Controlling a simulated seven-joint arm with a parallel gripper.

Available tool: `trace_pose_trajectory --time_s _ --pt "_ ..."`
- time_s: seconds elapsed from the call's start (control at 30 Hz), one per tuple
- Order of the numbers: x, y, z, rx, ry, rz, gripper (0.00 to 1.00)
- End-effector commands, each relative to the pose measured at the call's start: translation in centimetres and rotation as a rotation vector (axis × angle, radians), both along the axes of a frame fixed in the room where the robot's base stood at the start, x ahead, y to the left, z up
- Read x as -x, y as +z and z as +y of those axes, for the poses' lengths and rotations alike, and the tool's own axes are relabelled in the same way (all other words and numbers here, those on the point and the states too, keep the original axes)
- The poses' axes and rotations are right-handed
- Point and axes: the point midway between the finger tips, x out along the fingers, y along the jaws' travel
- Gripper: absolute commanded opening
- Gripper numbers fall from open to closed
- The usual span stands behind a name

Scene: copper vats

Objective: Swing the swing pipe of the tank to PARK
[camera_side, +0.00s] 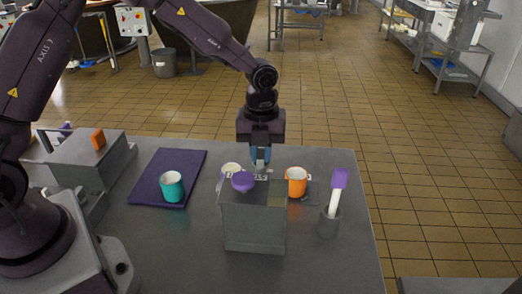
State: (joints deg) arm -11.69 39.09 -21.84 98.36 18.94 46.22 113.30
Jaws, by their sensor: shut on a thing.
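The tank (255,222) is a grey metal box standing at the middle of the steel table. A purple round part (243,181) sits on its top toward the left, seemingly part of the swing pipe. My gripper (261,163), with blue fingertips, points down at the back of the tank's top, just right of and behind the purple part. It is shut on a small piece there, apparently the swing pipe; the fingers hide most of it. Small white markings show near the tank's top, but I cannot read PARK or tell the pipe's exact direction.
A cream cup (231,169) stands behind the tank at left, an orange mug (296,184) at right. A grey holder (329,222) with a purple-headed spatula (339,180) is further right. A teal mug (172,188) stands on a purple mat (190,160). A grey box (80,160) is far left.

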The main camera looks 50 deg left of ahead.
Motion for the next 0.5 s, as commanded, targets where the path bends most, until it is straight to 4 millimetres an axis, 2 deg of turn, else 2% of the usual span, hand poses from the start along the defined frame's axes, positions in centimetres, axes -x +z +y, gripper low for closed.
trace_pose_trajectory --time_s 0.5 --pt "-0.01 0.06 0.01 0.000 -0.049 0.000 0.00"
